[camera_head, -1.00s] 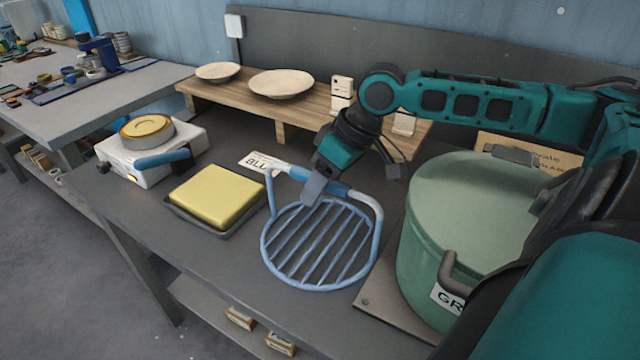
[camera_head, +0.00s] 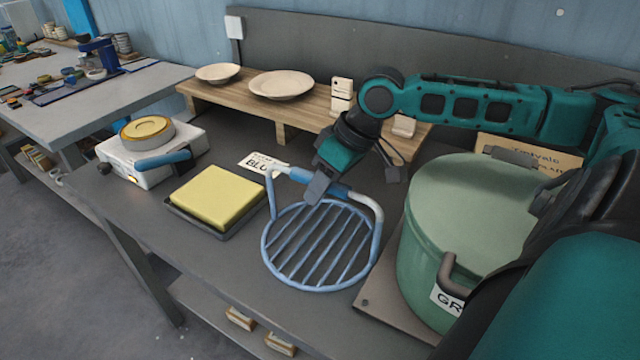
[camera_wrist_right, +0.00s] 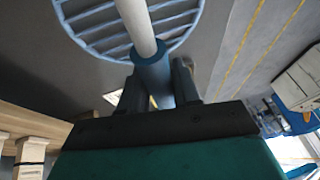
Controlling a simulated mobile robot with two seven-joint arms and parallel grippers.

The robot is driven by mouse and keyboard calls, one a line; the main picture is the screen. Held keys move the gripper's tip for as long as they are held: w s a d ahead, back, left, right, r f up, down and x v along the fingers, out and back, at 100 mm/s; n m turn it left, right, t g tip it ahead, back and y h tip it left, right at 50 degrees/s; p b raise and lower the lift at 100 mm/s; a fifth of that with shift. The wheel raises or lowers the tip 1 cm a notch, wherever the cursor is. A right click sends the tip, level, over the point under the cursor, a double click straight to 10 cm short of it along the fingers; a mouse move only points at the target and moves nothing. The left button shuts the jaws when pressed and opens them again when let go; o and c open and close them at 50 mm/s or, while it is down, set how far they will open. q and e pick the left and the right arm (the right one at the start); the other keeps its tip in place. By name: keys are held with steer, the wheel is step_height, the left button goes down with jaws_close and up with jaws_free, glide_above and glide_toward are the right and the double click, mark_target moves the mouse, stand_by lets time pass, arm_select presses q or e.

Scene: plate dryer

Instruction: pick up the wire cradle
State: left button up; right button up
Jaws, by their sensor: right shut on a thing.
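The wire cradle is a light blue round grid (camera_head: 318,246) with an arched handle over it in the head view. My right gripper (camera_head: 318,188) is shut on the blue sleeve of the handle. In the right wrist view the handle (camera_wrist_right: 152,62) passes between the fingers of my right gripper (camera_wrist_right: 160,85), with the grid beyond it. The grid lies level on or just over the dark bench; I cannot tell if there is a gap. My left gripper does not show.
A green lidded pot (camera_head: 465,215) stands close on the right. A yellow sponge block in a dark tray (camera_head: 212,200) lies on the left, near a white device (camera_head: 155,155). A wooden shelf (camera_head: 310,112) with two plates stands behind.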

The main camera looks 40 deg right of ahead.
steer(key=shift+c, duration=0.6)
